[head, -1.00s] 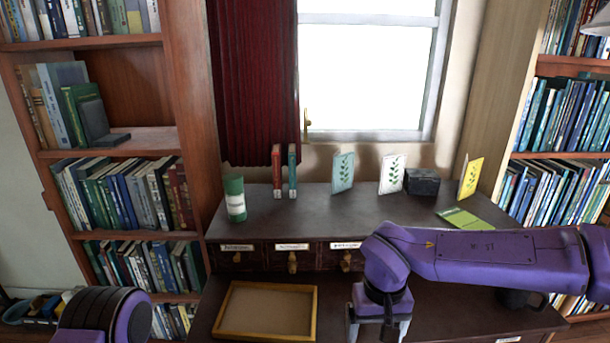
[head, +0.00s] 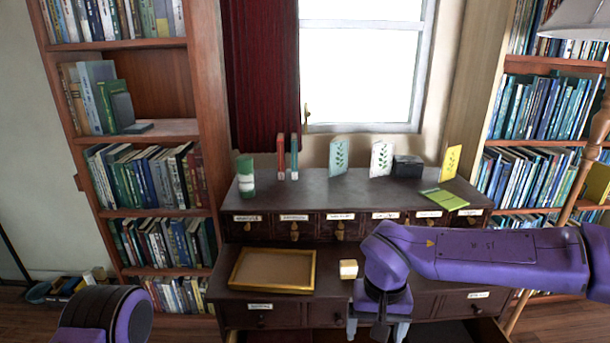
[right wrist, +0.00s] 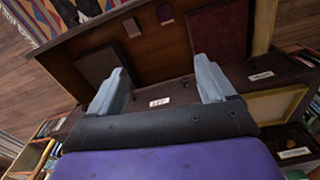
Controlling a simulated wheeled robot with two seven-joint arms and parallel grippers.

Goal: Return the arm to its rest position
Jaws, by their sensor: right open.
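My right arm comes in from the right in the head view, with its purple forearm level across the front of the dark cabinet (head: 300,205). My right gripper (head: 378,330) points down at the bottom of the head view, in front of the cabinet's lower part. In the right wrist view the right gripper's (right wrist: 160,90) two grey fingers stand wide apart with nothing between them. Beyond them shows an open drawer (right wrist: 130,55) with several flat items inside. Of my left arm only a purple rounded link shows at the lower left of the head view; its gripper is out of the frame.
A wooden tray (head: 232,270) and a small cream block (head: 348,269) lie on the cabinet's lower ledge. Bookshelves flank both sides; a lamp (head: 580,20) stands right.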

